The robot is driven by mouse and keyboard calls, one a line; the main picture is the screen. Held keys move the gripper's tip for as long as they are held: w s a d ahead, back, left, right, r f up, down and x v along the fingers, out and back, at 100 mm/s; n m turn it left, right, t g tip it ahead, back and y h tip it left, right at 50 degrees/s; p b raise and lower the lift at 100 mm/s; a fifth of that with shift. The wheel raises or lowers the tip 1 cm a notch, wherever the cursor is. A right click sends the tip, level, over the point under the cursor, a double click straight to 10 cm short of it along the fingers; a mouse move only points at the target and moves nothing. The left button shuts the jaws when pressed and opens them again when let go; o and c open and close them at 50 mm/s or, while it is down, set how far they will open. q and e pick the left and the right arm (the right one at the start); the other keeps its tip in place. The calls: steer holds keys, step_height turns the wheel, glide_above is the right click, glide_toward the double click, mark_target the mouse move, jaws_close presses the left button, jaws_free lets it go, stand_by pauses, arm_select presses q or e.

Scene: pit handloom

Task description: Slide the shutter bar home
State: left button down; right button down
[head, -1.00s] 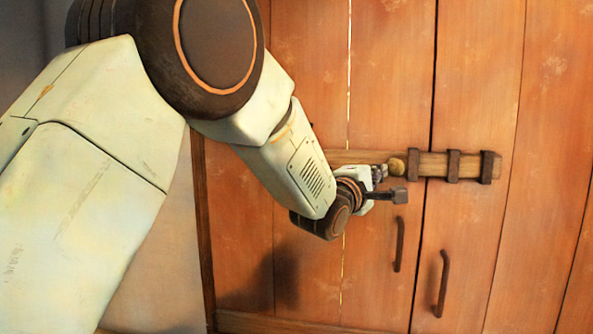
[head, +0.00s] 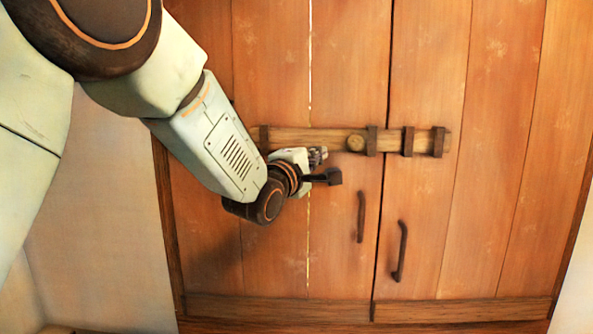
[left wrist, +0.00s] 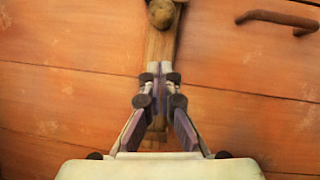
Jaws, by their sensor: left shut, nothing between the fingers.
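The wooden shutter bar (head: 328,138) lies level across the plank shutters in the head view. A round wooden knob (head: 356,142) on the bar sits just left of another bracket (head: 372,141). My left gripper (head: 320,155) is shut and empty, left of the knob and apart from it in the picture. In the left wrist view its fingertips (left wrist: 160,72) overlap the bar (left wrist: 158,46), with the knob (left wrist: 161,13) beyond them. Contact cannot be told. My right gripper is out of view.
Two dark pull handles (head: 361,216) and (head: 400,251) stand out from the shutters below the bar, either side of the dark seam. A wooden rail (head: 460,310) runs along the bottom. The planks to the right are clear. A bright slit shows between planks behind my gripper.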

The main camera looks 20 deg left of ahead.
arm_select(q)
steer(key=d+b+v, duration=0.1)
steer(key=v, duration=0.6)
steer(key=shift+a+b, duration=0.3)
steer(key=shift+a, duration=0.05)
steer(key=shift+s+f, duration=0.1)
steer(key=shift+a, duration=0.1)
